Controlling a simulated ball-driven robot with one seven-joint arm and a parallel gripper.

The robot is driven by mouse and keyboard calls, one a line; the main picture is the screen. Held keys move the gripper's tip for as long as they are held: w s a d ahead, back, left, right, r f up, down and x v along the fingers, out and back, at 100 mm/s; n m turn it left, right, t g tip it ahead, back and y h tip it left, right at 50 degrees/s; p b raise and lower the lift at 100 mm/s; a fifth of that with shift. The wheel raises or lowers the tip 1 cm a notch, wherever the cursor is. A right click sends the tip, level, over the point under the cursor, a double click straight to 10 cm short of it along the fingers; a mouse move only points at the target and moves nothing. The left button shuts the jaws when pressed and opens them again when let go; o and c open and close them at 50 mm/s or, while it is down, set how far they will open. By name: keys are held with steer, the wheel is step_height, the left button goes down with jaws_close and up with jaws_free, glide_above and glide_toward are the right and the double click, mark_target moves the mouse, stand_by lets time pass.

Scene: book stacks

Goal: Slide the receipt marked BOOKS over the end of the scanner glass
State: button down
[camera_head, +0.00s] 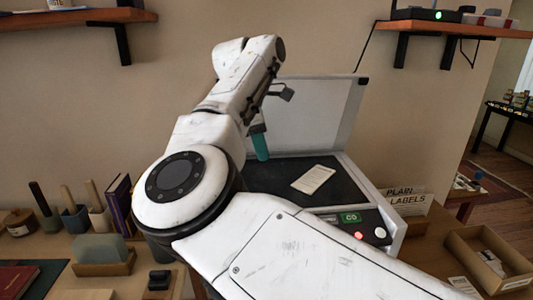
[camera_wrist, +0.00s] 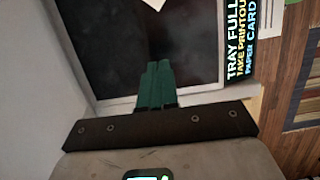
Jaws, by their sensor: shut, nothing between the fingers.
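A small cream receipt (camera_head: 313,179) lies at a tilt on the dark scanner glass (camera_head: 268,178), right of its middle. Its print is too small to read, so I cannot tell whether it says BOOKS. A pale corner of paper (camera_wrist: 155,4), likely the same receipt, shows at the top edge of the wrist view, beyond the fingertips. My gripper (camera_head: 262,157) has teal fingers pointing down over the far left part of the glass, left of the receipt and apart from it. In the wrist view the fingers (camera_wrist: 157,68) are together and empty. I cannot tell whether they touch the glass.
The scanner lid (camera_head: 315,115) stands open behind the glass. The front panel has a green label (camera_head: 350,217) and a lit red button (camera_head: 358,239). A plain labels box (camera_head: 405,200) and an open wooden tray (camera_head: 462,243) stand to the right. My arm hides the scanner's near left part.

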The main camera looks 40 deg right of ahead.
mark_target(288, 185)
steer(key=x, duration=0.7)
steer(key=s+d, duration=0.1)
steer(key=d, duration=0.1)
steer(key=shift+s+d+f, duration=0.3)
steer(key=shift+s, duration=0.1)
steer(key=shift+s+d, duration=0.3)
steer(key=shift+d, duration=0.1)
